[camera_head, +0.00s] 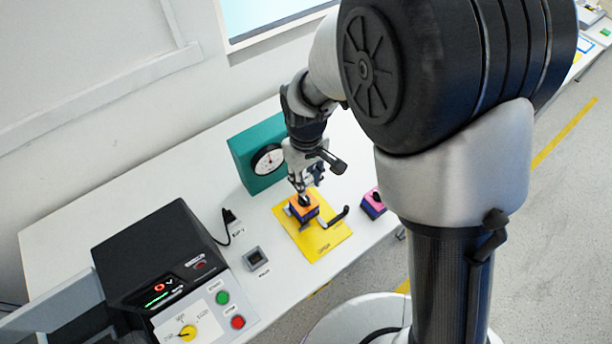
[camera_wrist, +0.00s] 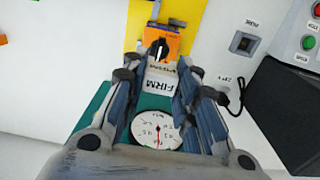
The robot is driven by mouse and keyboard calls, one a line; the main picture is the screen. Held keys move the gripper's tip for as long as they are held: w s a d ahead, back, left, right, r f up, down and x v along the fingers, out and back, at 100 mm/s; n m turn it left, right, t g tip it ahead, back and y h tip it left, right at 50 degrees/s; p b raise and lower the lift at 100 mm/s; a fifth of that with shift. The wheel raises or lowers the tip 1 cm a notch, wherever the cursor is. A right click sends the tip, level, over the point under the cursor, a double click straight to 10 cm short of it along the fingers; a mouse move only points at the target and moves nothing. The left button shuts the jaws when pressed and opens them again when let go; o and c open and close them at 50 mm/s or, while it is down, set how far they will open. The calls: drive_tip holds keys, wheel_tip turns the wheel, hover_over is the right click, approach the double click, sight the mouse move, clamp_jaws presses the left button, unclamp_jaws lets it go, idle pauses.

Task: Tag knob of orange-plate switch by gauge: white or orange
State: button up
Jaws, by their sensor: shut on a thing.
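The orange-plate switch (camera_head: 304,208), with an orange top and dark blue sides, stands on a yellow mat (camera_head: 322,252). It also shows at the top of the wrist view (camera_wrist: 178,44), with a black knob (camera_wrist: 158,47). The gauge (camera_head: 267,160) is a white dial with a black rim on a teal box, just behind the gripper. In the wrist view its dial (camera_wrist: 157,130) lies between my fingers.
A pink-topped switch (camera_head: 374,203) stands right of the mat. A black console (camera_head: 160,262) with buttons and a small square button box (camera_head: 254,258) stand at the left. The white table's far left is clear.

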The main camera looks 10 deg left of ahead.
drive_tip(key=b, duration=0.4)
hover_over(306, 200)
drive_tip(key=shift+f, duration=2.85)
drive_tip(key=shift+f+b, duration=0.6)
drive_tip(key=shift+f, duration=0.6)
drive_tip(key=o, duration=0.9)
drive_tip(key=shift+r, duration=0.1)
wheel_tip(306, 200, up, 12)
wheel_tip(306, 200, up, 9)
drive_tip(key=p, duration=0.8)
